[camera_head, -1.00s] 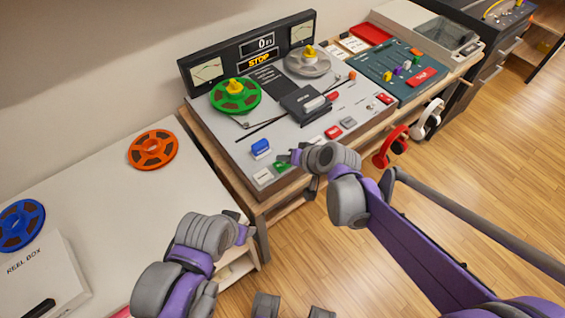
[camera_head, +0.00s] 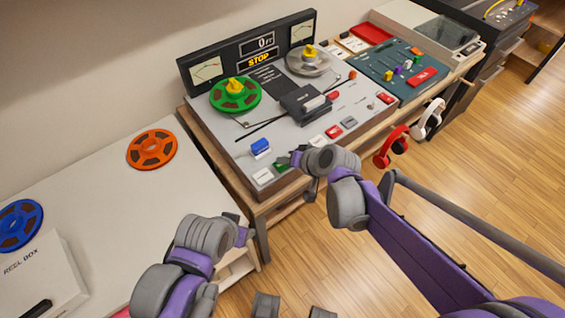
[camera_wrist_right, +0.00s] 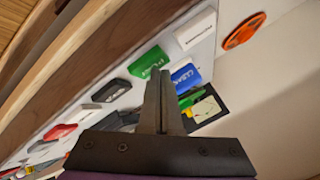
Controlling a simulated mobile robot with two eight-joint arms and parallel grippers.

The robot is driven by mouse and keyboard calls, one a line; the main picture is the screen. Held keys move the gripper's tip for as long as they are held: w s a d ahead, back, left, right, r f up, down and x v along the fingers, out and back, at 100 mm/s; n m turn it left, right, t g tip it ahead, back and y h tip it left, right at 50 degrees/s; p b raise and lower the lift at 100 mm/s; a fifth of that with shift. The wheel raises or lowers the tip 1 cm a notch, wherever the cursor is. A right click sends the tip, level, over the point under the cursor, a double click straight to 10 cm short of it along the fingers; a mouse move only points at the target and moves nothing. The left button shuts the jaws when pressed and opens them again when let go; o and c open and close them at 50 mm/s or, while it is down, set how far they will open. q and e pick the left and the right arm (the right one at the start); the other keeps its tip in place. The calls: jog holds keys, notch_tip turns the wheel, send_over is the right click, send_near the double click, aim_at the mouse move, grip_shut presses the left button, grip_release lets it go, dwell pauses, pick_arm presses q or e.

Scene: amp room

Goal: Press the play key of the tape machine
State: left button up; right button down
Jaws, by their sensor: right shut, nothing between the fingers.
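The tape machine (camera_head: 225,128) stands on a wooden bench, its display (camera_head: 260,58) reading STOP. Its green play key (camera_head: 280,166) sits at the front edge, partly hidden by my right gripper (camera_head: 290,158) in the head view. The right wrist view shows the play key (camera_wrist_right: 150,62) lettered PLAY, just left of the shut, empty fingertips (camera_wrist_right: 160,75). Contact with the key cannot be told. A blue key (camera_wrist_right: 186,77) lies right of the fingers, and a white key (camera_wrist_right: 196,30) lies beyond. My left gripper (camera_head: 243,232) is low beside the left table; its jaws are unclear.
A green reel (camera_head: 235,103) and a grey reel (camera_head: 307,66) sit on the machine. Red and grey keys (camera_head: 334,131) lie right of my right gripper. An orange reel (camera_head: 150,149) lies on the left table (camera_head: 110,205). Headphones (camera_head: 391,146) hang at the bench front.

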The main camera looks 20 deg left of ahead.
aim_at(285, 167)
jog(key=shift+f, duration=0.3)
jog(key=shift+r, duration=0.15)
dwell(0.4)
jog(key=shift+r+p, duration=0.5)
jog(key=shift+r, duration=0.3)
jog(key=shift+r+p, duration=1.8)
jog(key=shift+r, duration=0.75)
jog(key=shift+f, duration=0.1)
